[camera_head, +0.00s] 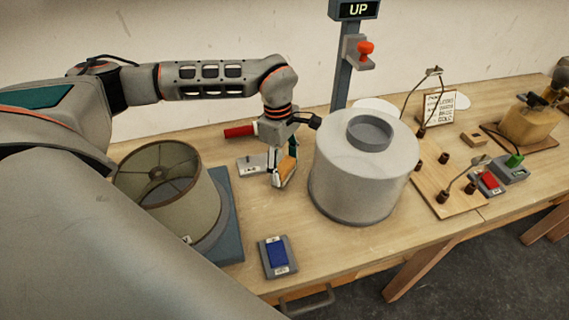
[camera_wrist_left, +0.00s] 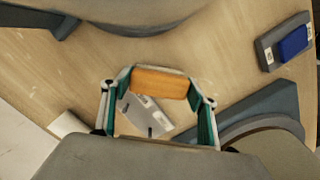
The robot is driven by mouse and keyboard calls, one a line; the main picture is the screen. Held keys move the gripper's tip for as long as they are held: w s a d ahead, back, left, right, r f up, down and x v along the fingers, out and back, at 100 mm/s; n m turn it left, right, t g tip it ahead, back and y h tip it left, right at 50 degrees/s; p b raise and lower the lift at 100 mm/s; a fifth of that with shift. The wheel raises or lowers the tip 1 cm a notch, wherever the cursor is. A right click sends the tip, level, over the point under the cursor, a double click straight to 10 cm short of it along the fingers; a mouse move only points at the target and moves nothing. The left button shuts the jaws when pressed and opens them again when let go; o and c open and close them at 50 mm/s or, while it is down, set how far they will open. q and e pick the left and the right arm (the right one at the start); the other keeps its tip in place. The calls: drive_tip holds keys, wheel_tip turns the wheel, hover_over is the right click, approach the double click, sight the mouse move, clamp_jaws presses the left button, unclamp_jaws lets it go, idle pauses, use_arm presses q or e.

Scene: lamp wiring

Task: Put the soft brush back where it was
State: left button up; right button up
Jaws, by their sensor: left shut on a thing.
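The soft brush shows as an orange-brown block (camera_head: 287,165) held between the fingers of my left gripper (camera_head: 284,178). In the left wrist view the orange block (camera_wrist_left: 160,83) spans the gap between the fingertips (camera_wrist_left: 160,90). Its bristles cannot be made out. The brush is above the wooden table, just left of the large pale drum. A grey labelled plate (camera_head: 252,165) lies on the table behind and left of the gripper. In the left wrist view a grey labelled plate (camera_wrist_left: 146,112) shows below the brush; the height between them is unclear. My right gripper is not in view.
The large pale drum (camera_head: 365,180) stands close right of the gripper. A lampshade (camera_head: 170,185) stands on a blue-grey base (camera_head: 229,215) at left. A red-handled tool (camera_head: 240,131) lies behind; a blue switch block (camera_head: 277,256) is in front. Wired boards (camera_head: 445,195) are at right.

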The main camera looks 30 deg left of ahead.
sight(281, 163)
use_arm(q)
drive_tip(key=o, duration=1.6)
wheel_tip(281, 163, up, 13)
drive_tip(key=a, duration=0.1)
drive_tip(key=shift+a+p, duration=0.15)
drive_tip(key=shift+p, duration=0.15)
